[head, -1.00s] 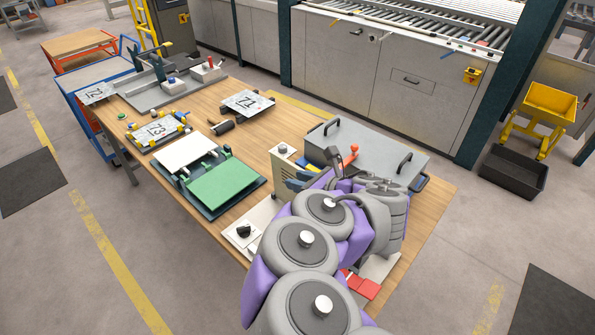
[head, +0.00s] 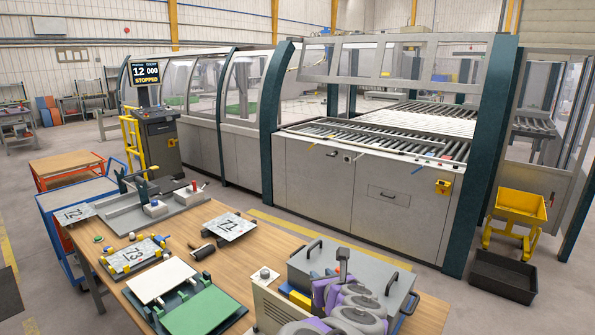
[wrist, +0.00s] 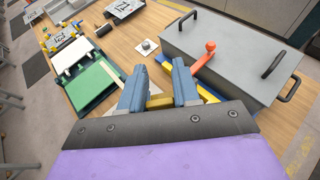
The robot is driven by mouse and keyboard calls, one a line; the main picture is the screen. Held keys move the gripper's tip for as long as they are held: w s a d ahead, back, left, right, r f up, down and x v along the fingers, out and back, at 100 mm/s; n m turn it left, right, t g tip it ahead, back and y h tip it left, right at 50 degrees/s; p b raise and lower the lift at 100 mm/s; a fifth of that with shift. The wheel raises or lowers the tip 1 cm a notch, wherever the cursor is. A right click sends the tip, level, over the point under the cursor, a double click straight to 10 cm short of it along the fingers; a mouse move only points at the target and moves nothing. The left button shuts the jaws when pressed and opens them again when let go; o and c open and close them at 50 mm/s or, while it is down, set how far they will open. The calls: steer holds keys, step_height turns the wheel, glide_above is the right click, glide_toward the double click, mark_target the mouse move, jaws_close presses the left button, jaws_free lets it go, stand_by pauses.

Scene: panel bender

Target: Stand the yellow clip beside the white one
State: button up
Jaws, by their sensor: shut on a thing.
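In the wrist view my gripper (wrist: 158,68) has two blue-grey fingers, shut on a yellow piece (wrist: 160,101) that I take for the yellow clip. Only a small part of it shows between the fingers; the rest is hidden. The fingers are over the table, between the green plate and the grey lidded box. In the head view the fingers are mostly hidden by my purple-and-grey arm. I cannot make out the white clip for certain in either view.
The grey box (head: 352,278) with black handles is close to the right of my gripper. A red-orange knob (wrist: 210,47) rises in front of it. The green plate (head: 203,311) lies left. Plates 73 (head: 133,256) and 71 (head: 230,226) lie farther back.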

steer(key=d+r+m+h, duration=0.2)
steer(key=d+m+h, duration=0.4)
steer(key=d+h, duration=0.1)
steer(key=shift+s+d+r, duration=0.15)
steer(key=shift+d+r, duration=0.05)
steer(key=shift+d, duration=0.2)
stand_by(0.7)
stand_by(1.1)
